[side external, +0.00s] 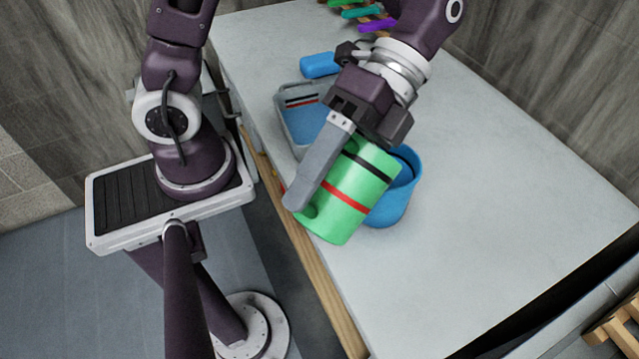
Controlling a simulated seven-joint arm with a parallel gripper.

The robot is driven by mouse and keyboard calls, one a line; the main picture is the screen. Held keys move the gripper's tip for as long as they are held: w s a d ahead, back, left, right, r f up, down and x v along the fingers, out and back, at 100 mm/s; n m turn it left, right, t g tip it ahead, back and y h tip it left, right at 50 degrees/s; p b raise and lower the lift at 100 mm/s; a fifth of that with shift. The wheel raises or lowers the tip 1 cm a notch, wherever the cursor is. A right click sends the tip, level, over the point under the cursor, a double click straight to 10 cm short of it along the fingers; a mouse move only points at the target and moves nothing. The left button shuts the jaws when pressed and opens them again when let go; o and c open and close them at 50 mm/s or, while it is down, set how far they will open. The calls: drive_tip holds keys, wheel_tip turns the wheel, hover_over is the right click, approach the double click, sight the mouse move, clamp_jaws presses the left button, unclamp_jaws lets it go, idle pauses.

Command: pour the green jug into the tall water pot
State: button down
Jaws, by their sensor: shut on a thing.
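The green jug (362,188), with a black and a red stripe, is tilted in my gripper (300,197). My gripper is shut on the jug at its left side, where the handle seems to be; a long grey finger covers that part. The blue pot (396,205) stands on the table behind and to the right of the jug. The jug overlaps much of the pot in this view, so I cannot tell whether they touch. The jug's opening and the inside of both vessels are mostly hidden.
A grey tray (282,128) with a blue inside stands left of the jug. A blue cylinder (318,66) lies behind it. Several coloured items (361,13) are at the table's far edge. The right part of the pale table (490,180) is clear.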

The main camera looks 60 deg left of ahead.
idle(0.6)
drive_tip(key=s+d+f+t+y, duration=0.2)
drive_tip(key=s+f+t+y, duration=0.2)
drive_tip(key=f+t, duration=0.6)
drive_tip(key=shift+s+d+f, duration=0.15)
drive_tip(key=shift+s+f, duration=0.65)
drive_tip(key=shift+f, duration=0.75)
drive_tip(key=shift+r, duration=2.05)
